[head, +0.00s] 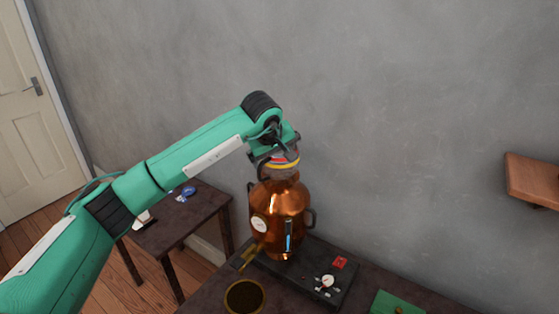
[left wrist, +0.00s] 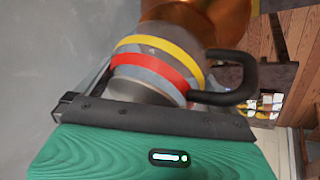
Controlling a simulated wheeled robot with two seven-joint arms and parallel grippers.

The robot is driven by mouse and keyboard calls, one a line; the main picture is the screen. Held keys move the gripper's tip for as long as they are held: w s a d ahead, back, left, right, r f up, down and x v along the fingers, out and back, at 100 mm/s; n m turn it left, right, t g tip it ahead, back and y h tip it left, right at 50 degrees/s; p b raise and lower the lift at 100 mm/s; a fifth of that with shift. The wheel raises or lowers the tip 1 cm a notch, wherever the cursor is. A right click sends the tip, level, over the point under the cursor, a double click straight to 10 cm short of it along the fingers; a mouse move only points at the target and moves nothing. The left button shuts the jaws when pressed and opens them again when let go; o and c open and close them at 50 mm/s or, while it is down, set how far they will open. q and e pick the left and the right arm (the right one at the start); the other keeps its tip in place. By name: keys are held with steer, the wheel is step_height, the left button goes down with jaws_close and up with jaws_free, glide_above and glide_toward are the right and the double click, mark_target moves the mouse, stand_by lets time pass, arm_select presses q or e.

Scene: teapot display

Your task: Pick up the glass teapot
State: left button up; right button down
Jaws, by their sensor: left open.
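The glass teapot (head: 284,163), with yellow and red bands, sits on top of a tall copper vessel (head: 285,205). In the left wrist view the teapot (left wrist: 148,70) fills the middle, with its black handle (left wrist: 240,78) on the right and the copper vessel (left wrist: 215,14) behind it. My left gripper (head: 272,148) is open at the upper part of the teapot. In the left wrist view a finger shows along the teapot's left side; the other finger is hidden, so contact cannot be told. My right gripper is not in view.
The copper vessel stands on a dark base (head: 305,280) with a small gauge. A dark bowl (head: 245,297) is in front, and a green item (head: 397,304) lies to the right. A grey wall (head: 410,120) is close behind. A side table (head: 185,222) stands left.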

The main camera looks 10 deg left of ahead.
arm_select(q)
steer(key=c, duration=0.9)
steer(key=shift+r, duration=0.1)
